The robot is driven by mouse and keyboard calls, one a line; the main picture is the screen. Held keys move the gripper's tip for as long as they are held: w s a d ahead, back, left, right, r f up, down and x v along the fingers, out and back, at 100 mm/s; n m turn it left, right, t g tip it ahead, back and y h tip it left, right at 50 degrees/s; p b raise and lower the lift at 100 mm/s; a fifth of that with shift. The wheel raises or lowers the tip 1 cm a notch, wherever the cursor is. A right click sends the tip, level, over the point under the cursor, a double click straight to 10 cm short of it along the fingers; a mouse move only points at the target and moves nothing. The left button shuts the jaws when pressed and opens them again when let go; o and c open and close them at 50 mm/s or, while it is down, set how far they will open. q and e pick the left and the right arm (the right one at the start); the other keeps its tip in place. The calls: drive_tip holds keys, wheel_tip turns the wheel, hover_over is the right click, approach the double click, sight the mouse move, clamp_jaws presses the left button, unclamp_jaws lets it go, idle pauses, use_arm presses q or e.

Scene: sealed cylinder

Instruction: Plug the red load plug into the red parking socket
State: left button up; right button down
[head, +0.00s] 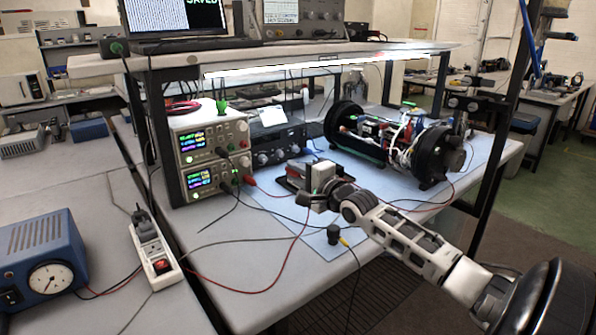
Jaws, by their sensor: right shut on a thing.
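My right gripper (308,197) reaches in from the lower right to the near edge of the blue mat. It is shut, and a red lead (285,280) runs up from the table to its fingertips. The red load plug itself is too small and covered to make out there. A small grey box (319,174) on a dark base stands just behind the gripper. I cannot pick out the red parking socket; the gripper covers part of this area. A separate red plug (250,181) sits at the front of the power supplies. My left gripper is not in view.
Two stacked power supplies (212,153) stand left of the mat (375,170). An opened black cylinder (390,138) with wiring lies behind. A power strip (153,250) lies left; loose cables cross the front table.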

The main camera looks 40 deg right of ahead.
drive_tip(key=s+a+f+n+y, duration=0.1)
drive_tip(key=s+a+f+y, duration=0.1)
drive_tip(key=a, duration=0.4)
drive_tip(key=s+a+f+n+y, duration=0.1)
drive_tip(key=s+a+f+y, duration=0.1)
drive_tip(key=s+a, duration=0.3)
drive_tip(key=s+a+f+n+g+y, duration=0.1)
drive_tip(key=s+a+f+n+y, duration=0.1)
drive_tip(key=a, duration=0.5)
drive_tip(key=shift+s+a+f+y, duration=0.4)
drive_tip(key=shift+s+f, duration=0.25)
drive_tip(key=shift+s, duration=0.1)
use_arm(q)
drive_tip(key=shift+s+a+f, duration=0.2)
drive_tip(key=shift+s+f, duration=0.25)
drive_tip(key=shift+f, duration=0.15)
use_arm(e)
drive_tip(key=s+a+r+m+t+h, duration=0.1)
drive_tip(key=s+a+m+h, duration=0.2)
drive_tip(key=a, duration=0.8)
drive_tip(key=shift+s+a+r+h, duration=0.2)
drive_tip(key=shift+s+a+h, duration=0.05)
drive_tip(key=shift+s+h, duration=1.2)
drive_tip(key=shift+s, duration=0.15)
